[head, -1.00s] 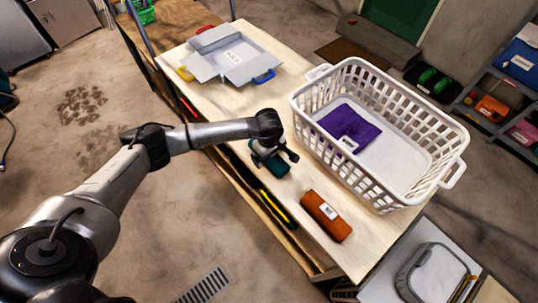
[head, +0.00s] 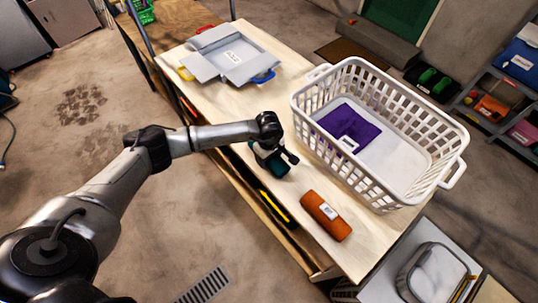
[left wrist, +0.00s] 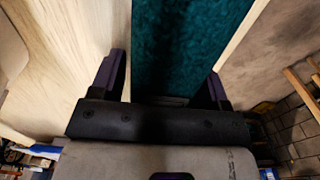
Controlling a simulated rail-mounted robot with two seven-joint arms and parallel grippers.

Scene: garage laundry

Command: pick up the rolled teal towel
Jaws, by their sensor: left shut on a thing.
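The rolled teal towel (head: 279,169) is near the left edge of the wooden table, partly hidden by my left gripper (head: 273,158) in the head view. In the left wrist view the teal towel (left wrist: 185,45) runs between the two dark fingers, and my left gripper (left wrist: 168,80) is shut on it. I cannot tell whether the towel still touches the table. My right gripper is in neither view.
A white laundry basket (head: 375,180) with a purple folded cloth (head: 352,124) stands to the right on the table (head: 235,113). A rolled orange towel (head: 325,215) lies toward the front. A grey open box (head: 228,68) sits at the back.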

